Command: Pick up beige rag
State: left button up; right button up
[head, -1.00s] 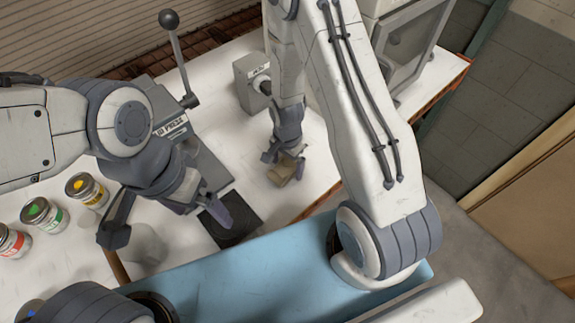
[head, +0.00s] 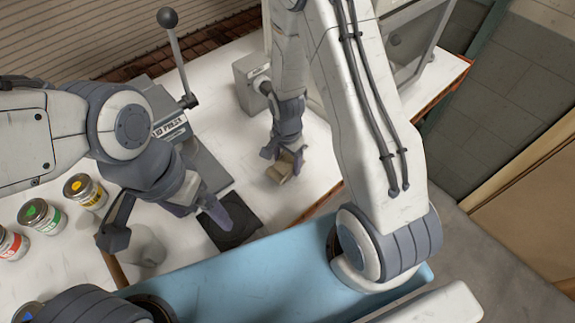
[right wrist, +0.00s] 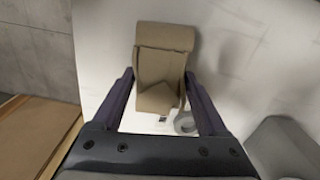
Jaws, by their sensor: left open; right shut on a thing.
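The beige rag (head: 283,172) is a folded tan cloth at the table's right side. It also shows in the right wrist view (right wrist: 165,65), lying between the two dark fingers. My right gripper (head: 287,157) is shut on the rag, pointing down at the white table; whether the rag touches the table I cannot tell. My left gripper (head: 172,226) is open at the front left, its fingers wide apart near a pale grey cup (head: 146,250). It does not appear to grip the cup.
A grey lever press (head: 185,135) stands at the back left, with a dark square pad (head: 232,238) in front. Several labelled jars (head: 42,216) line the left. A grey box with a knob (head: 247,82) stands behind the rag. The table (head: 335,150) has an edge close to the rag's right.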

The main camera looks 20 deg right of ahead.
jog(key=shift+w+r+b, duration=0.1)
jog(key=shift+r+b, duration=0.2)
jog(key=shift+r, duration=0.5)
jog(key=s+d+r+b, duration=0.4)
jog(key=s+r+b, duration=0.3)
jog(key=s+b, duration=0.2)
jog(key=shift+s+d, duration=0.4)
jog(key=shift+s, duration=0.55)
jog(key=shift+r, duration=0.1)
